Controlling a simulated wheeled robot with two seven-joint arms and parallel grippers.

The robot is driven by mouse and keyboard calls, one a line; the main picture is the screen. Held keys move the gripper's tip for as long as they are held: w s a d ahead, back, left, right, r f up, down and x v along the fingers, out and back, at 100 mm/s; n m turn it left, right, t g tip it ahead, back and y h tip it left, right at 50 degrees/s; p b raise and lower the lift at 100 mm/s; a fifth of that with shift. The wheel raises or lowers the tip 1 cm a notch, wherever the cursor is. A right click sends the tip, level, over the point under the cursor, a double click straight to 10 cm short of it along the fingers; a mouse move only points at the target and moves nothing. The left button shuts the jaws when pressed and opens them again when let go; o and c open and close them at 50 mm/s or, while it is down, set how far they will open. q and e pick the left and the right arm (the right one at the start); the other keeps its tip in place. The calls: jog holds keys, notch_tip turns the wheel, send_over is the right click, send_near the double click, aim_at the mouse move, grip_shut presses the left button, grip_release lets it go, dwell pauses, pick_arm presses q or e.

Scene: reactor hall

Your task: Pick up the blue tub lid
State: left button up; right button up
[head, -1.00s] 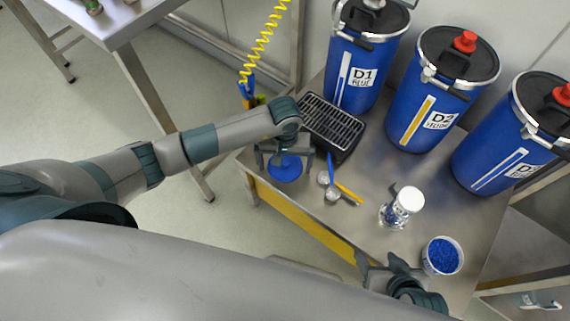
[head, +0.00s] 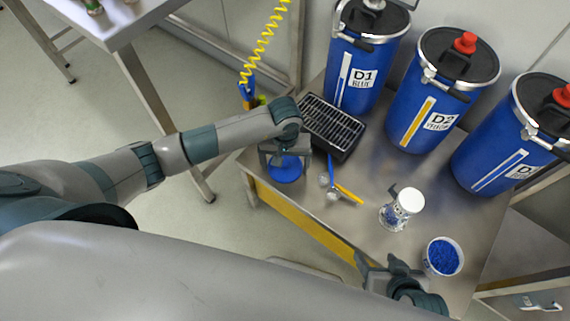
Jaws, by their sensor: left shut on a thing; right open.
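The blue tub lid (head: 286,171) is a flat blue disc at the left end of the steel table, under my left gripper. My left gripper (head: 285,157) is shut on the lid, with its fingers over the lid's far part. I cannot tell whether the lid is clear of the table top. My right gripper (head: 378,272) is open at the table's front edge, to the left of a white tub (head: 443,257) filled with blue pieces.
A black grated tray (head: 333,125) stands just behind the lid. Blue and yellow tools (head: 347,193), small clear items and a white-capped jar (head: 408,204) are on the table (head: 356,224). Several blue drums, such as D1 (head: 362,60) and D2 (head: 436,95), line the back.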

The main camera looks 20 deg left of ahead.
aim_at(285, 165)
pick_arm(q)
jog(key=shift+r, duration=0.65)
notch_tip(285, 165, up, 2)
jog(key=shift+r, duration=0.2)
jog(key=s+d+r, duration=0.4)
jog(key=d+r, duration=0.3)
jog(key=d, duration=0.4)
jog(key=shift+w+r, duration=0.1)
jog(key=shift+r, duration=0.05)
